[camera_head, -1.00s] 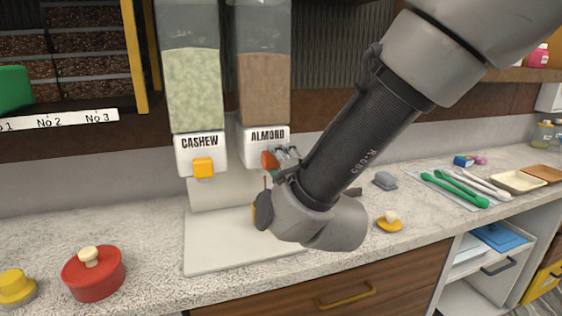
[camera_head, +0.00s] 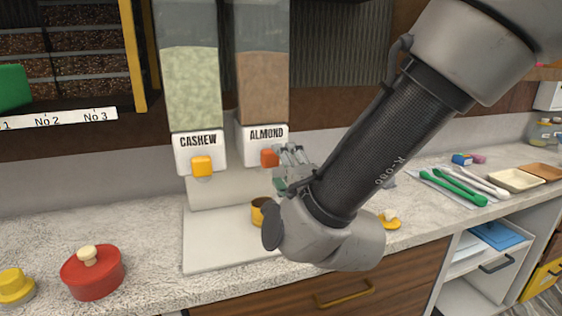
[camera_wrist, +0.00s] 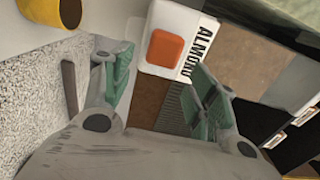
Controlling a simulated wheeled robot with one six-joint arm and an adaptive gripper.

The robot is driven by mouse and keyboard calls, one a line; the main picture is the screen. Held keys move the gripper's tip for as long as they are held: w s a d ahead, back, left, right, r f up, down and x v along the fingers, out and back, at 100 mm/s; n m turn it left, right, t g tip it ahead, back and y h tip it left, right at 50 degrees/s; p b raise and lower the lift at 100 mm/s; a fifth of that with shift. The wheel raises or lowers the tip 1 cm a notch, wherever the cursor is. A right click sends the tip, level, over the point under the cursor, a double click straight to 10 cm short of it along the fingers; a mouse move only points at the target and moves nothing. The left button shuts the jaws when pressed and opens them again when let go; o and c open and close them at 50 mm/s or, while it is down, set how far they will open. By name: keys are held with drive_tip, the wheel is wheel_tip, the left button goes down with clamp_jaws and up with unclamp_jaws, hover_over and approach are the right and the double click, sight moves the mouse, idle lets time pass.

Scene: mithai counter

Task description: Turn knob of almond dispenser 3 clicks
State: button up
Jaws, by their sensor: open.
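The almond dispenser (camera_head: 263,85) stands on the counter, with brown contents and a white base marked ALMOND. Its orange knob (camera_head: 269,158) is on the front of that base. In the wrist view the orange knob (camera_wrist: 165,50) looks like a rounded square. My gripper (camera_head: 291,158) is just right of the knob in the head view. In the wrist view my gripper (camera_wrist: 160,80) has its green-padded fingers spread apart. The knob shows beyond the fingertips, nearer the left finger, and nothing is between the pads.
The cashew dispenser (camera_head: 196,90) with a yellow knob (camera_head: 202,166) stands left of the almond one. A yellow cup (camera_head: 259,211) is below on the white board (camera_head: 215,250). A red lidded pot (camera_head: 92,272) is front left. Green tongs (camera_head: 455,187) lie at right.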

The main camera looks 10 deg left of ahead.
drive_tip(key=v, duration=0.8)
drive_tip(key=shift+w, duration=0.1)
drive_tip(key=n, duration=1.8)
approach(272, 153)
drive_tip(key=x, duration=1)
drive_tip(key=shift+c, duration=0.4)
